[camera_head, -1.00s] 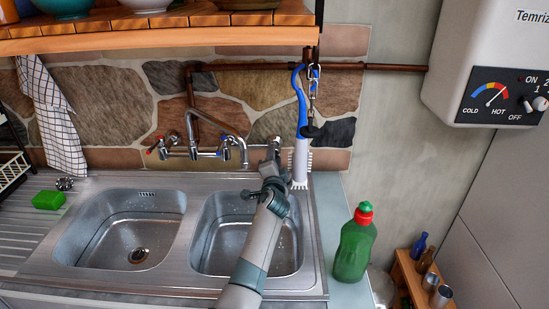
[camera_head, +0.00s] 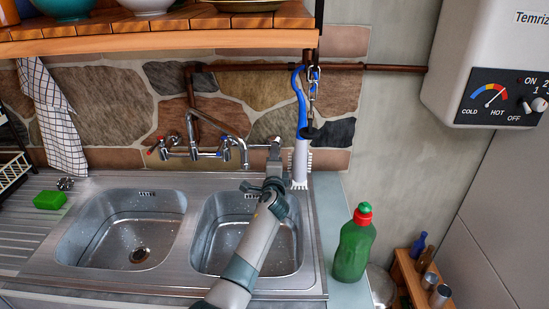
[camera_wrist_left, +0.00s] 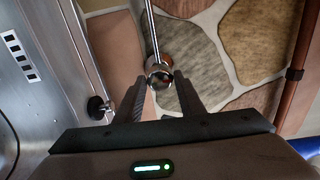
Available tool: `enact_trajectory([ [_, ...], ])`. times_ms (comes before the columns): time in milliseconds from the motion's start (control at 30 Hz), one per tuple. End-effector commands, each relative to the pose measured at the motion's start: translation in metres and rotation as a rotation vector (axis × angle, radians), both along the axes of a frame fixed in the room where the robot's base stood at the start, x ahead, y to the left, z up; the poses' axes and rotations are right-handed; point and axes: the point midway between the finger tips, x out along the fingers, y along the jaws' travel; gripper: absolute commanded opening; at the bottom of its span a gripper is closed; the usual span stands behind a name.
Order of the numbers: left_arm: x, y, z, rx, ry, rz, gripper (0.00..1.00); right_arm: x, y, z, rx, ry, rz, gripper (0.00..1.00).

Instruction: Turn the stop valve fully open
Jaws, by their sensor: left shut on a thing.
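The stop valve (camera_head: 274,141) is a small fitting at the wall, to the right of the tap, in the head view. In the left wrist view its round chrome end (camera_wrist_left: 158,72) sits at the fingertips, joined to a thin chrome pipe. My left gripper (camera_head: 274,160) reaches it from the front, above the back rim of the right basin. The gripper is shut on the valve, with one dark finger on each side in the left wrist view (camera_wrist_left: 161,82). The fingers hide the handle, so its angle is unclear. My right gripper is out of view.
A blue and white brush (camera_head: 301,150) hangs close on the right of my gripper. The chrome mixer tap (camera_head: 195,153) stands to the left. A green bottle (camera_head: 354,248) stands right of the sink (camera_head: 318,260). A wooden shelf (camera_head: 160,40) runs above.

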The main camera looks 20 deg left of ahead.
Motion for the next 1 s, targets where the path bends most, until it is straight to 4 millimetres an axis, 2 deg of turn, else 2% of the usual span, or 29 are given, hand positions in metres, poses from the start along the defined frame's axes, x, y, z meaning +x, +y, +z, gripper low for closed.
enact_trajectory([
  [67, 0.0, 0.001, 0.001, 0.001, -0.001, 0.001, 0.13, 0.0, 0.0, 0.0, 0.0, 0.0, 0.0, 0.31],
  [100, 0.0, 0.001, 0.001, 0.001, -0.001, 0.001, 0.4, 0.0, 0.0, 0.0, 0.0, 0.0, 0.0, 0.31],
  [167, 0.0, 0.001, 0.001, 0.001, -0.001, 0.001, 0.54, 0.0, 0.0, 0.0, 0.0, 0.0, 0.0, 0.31],
  [667, -0.005, -0.001, 0.0, 0.0, -0.001, 0.0, 0.54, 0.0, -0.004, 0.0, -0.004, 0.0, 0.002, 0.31],
  [867, -0.022, -0.006, 0.0, 0.0, -0.001, 0.0, 0.54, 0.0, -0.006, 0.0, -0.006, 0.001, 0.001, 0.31],
  [1000, -0.042, -0.011, -0.001, 0.0, -0.002, 0.0, 0.54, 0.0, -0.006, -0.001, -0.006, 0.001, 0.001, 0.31],
])
